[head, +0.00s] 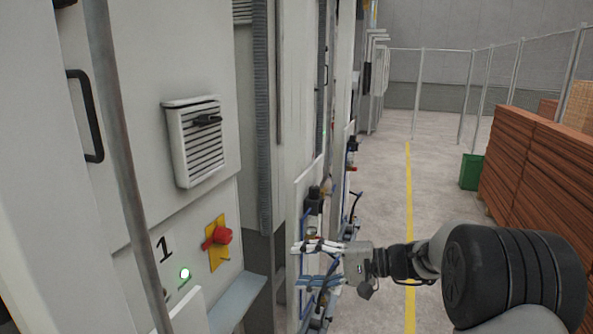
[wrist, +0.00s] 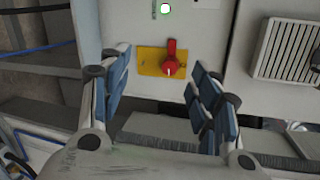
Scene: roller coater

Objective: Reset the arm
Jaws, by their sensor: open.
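My gripper (head: 299,264) reaches in from the right in the head view, its fingers pointing left toward the machine. In the wrist view my gripper (wrist: 163,95) shows two blue-padded fingers spread apart with nothing between them. A red rotary switch (head: 217,237) on a yellow plate sits on the grey cabinet, left of my fingertips and apart from them. In the wrist view the red switch (wrist: 171,60) appears beyond the gap between the fingers.
The grey cabinet (head: 150,50) with a vent (head: 196,140) and black handle (head: 87,115) fills the left. Hoses and fittings (head: 316,205) lie behind my gripper. Stacked brown boards (head: 540,165) and a green bin (head: 471,171) stand right. The floor (head: 385,170) between is clear.

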